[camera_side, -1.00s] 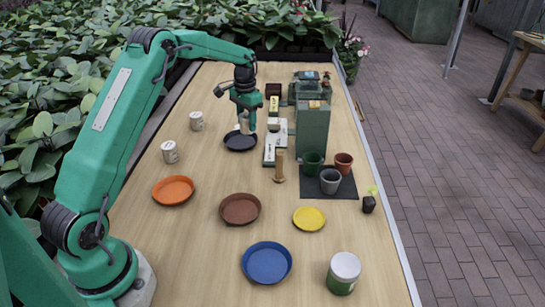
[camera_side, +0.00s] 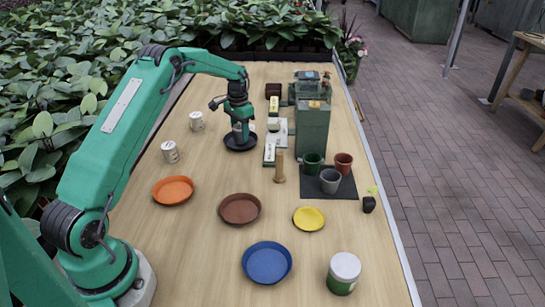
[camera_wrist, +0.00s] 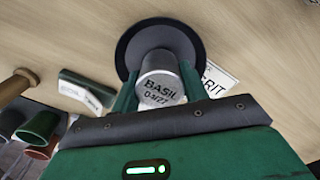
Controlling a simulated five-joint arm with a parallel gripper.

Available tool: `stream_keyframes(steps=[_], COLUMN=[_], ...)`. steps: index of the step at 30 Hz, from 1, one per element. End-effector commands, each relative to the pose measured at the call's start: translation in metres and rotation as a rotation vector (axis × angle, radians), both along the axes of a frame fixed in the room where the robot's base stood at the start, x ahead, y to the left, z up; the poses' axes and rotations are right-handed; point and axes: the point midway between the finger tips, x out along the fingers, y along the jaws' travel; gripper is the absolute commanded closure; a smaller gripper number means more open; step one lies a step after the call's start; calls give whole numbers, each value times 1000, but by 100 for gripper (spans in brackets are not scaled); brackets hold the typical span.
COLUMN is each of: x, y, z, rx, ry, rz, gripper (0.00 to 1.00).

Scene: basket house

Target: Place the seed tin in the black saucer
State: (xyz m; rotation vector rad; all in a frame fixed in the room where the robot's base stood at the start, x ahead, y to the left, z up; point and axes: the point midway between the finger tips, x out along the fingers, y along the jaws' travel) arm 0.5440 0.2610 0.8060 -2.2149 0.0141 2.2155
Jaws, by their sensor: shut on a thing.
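The seed tin (camera_wrist: 160,80), silver with a label reading BASIL, is between the fingers of my gripper (camera_wrist: 158,92) in the wrist view. My gripper (camera_side: 241,128) is shut on it over the black saucer (camera_side: 240,148) in the side view. The tin looks upright, low within the saucer's outline; I cannot tell whether its base touches the saucer. The round black saucer (camera_wrist: 132,40) also shows behind the tin in the wrist view. The fingers hide much of the tin in the side view.
Orange (camera_side: 173,190), brown (camera_side: 240,208), blue (camera_side: 266,262) and yellow (camera_side: 309,218) saucers lie nearer.

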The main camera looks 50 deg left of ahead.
Motion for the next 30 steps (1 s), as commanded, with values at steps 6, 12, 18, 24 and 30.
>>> stream_keyframes(steps=[6,12,18,24,30], x=[0,0,0,0,0], y=[0,0,0,0,0], z=[-5,-6,-7,-7,-5], rx=[0,0,0,0,0], ry=[-1,0,0,0,-1], rz=[0,0,0,0,0], gripper=[79,79,35,34,34])
